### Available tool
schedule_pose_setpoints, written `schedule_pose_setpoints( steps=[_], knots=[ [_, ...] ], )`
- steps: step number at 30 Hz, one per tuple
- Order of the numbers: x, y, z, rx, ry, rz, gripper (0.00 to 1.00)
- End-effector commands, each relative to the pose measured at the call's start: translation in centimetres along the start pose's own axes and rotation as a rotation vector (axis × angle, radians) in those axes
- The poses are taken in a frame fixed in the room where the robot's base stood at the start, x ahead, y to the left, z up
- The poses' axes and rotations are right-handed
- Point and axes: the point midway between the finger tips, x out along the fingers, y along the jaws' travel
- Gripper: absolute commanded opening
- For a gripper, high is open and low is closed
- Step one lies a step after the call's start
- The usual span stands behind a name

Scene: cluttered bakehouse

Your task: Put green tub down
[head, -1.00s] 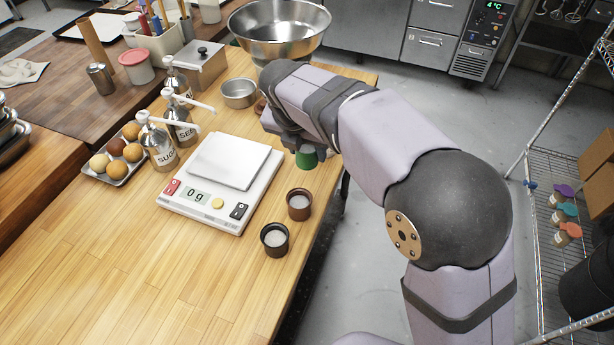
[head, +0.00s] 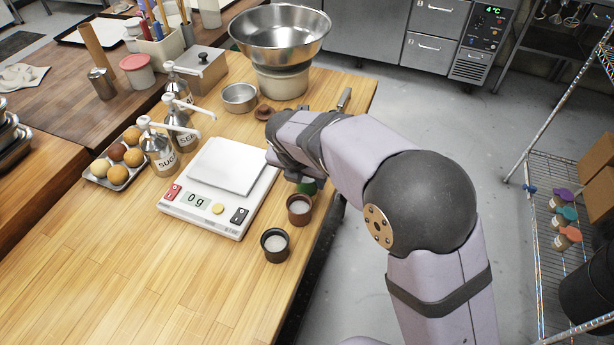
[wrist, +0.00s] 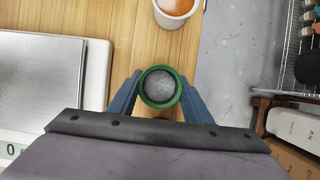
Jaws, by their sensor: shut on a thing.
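The green tub (head: 307,187) shows only in part in the head view, below my gripper (head: 298,176) and just behind a brown cup. In the wrist view my gripper (wrist: 160,98) has its two blue fingers shut on the sides of the green tub (wrist: 160,87). The tub is upright and open, with grey granular contents. It is over the wooden worktop near its right edge. I cannot tell whether its base touches the wood.
The scale (head: 220,187), reading 0 g, lies left of the tub. A brown cup (head: 299,209) and a black cup (head: 275,245) stand in front. A white tub with orange contents (wrist: 178,6) stands beyond. The worktop's front left is clear.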

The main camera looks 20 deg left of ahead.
Motion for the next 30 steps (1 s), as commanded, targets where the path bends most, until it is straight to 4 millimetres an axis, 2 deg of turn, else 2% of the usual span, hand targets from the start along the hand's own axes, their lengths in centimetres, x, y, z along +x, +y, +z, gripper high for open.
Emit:
schedule_pose_setpoints(
  steps=[9,10,12,23,30],
  knots=[
    [0.2,0.0,-0.1,-0.001,0.000,0.000,0.17],
    [0.3,0.0,-0.1,-0.001,0.000,0.000,0.47],
    [0.3,0.0,-0.1,-0.001,0.000,0.000,0.64],
    [0.1,0.0,0.0,0.000,0.000,0.001,0.64],
    [-2.1,0.1,0.1,0.000,-0.003,0.004,0.64]
  ],
)
